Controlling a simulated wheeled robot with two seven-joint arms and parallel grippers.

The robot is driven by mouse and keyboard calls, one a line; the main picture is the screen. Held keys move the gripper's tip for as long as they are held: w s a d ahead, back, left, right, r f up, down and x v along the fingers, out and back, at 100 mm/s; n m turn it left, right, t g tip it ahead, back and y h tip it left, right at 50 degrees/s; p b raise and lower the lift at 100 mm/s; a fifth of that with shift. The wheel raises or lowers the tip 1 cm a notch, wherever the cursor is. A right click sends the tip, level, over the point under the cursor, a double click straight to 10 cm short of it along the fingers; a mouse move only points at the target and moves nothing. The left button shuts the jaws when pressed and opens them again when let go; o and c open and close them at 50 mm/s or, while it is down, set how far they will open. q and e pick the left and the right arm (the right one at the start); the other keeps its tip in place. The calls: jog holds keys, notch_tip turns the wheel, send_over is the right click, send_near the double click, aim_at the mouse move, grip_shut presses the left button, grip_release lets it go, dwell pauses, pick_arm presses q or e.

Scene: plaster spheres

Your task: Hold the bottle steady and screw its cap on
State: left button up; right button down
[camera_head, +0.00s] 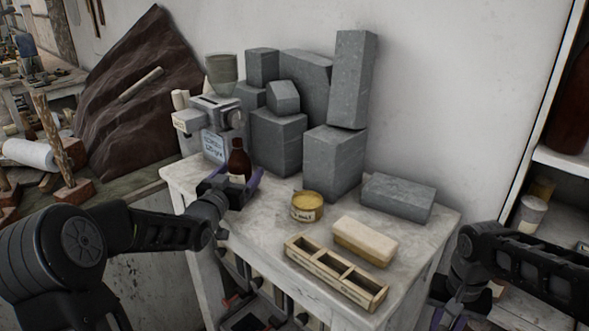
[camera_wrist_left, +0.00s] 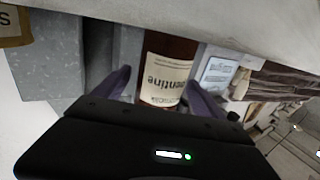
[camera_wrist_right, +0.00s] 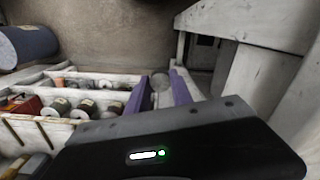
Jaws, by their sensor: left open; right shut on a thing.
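A dark brown bottle (camera_head: 238,160) stands upright on the table, near its back left, in front of the grinder. Its cream label, ending in "entine", shows in the left wrist view (camera_wrist_left: 166,78). My left gripper (camera_head: 230,185) is open, its purple fingers on either side of the bottle; gaps show between fingers and glass. My right gripper (camera_head: 462,312) is low beyond the table's right edge, partly cut off by the frame. In the right wrist view its fingers (camera_wrist_right: 165,88) are shut on a small grey round thing (camera_wrist_right: 160,82), seemingly the cap.
The table (camera_head: 270,215) also carries a yellow tin (camera_head: 307,207), a pale block (camera_head: 365,241), a wooden compartment box (camera_head: 335,274) and stacked grey blocks (camera_head: 335,160). A grinder (camera_head: 213,115) stands behind the bottle. A shelf with several jars (camera_wrist_right: 85,85) is near my right gripper.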

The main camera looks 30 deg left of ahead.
pick_arm(q)
jog(key=shift+c, duration=0.4)
jog(key=shift+w+r, duration=0.1)
grip_shut()
dwell(0.8)
